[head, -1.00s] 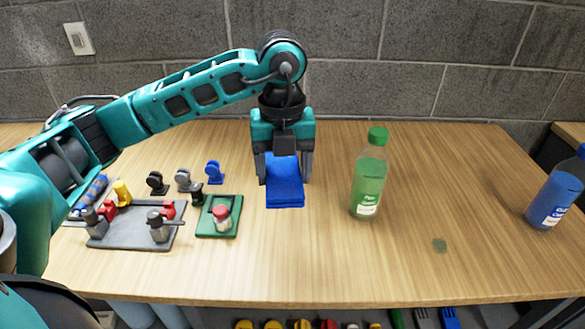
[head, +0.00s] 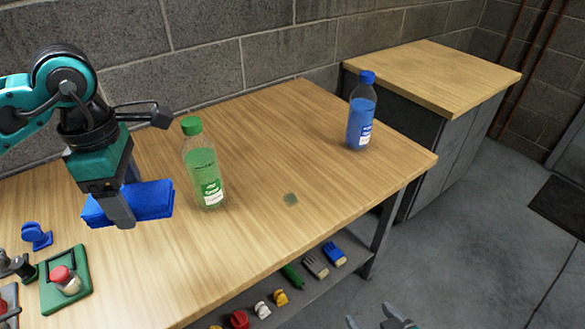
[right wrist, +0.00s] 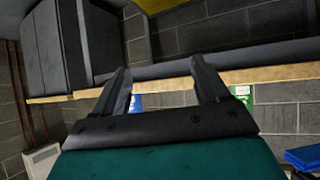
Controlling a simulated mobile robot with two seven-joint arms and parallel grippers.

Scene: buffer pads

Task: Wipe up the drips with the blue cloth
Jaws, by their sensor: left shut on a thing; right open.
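My left gripper (head: 122,200) is shut on the blue cloth (head: 152,199), a folded pad, and holds it above the wooden table left of the green bottle. The gripper hides part of the cloth. One drip shows as a small grey-green patch (head: 290,199) on the table, right of the green bottle; the cloth is well apart from it. My right gripper (head: 380,318) shows only partly at the bottom edge, off the table's front. In the right wrist view its fingers (right wrist: 162,80) are spread with nothing between them.
The green bottle (head: 206,175) stands between cloth and patch. A blue bottle (head: 361,115) stands near the far right table corner. A green tray with a red-topped part (head: 66,281) is at lower left. Tools lie on the shelf below (head: 320,266). The table around the patch is clear.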

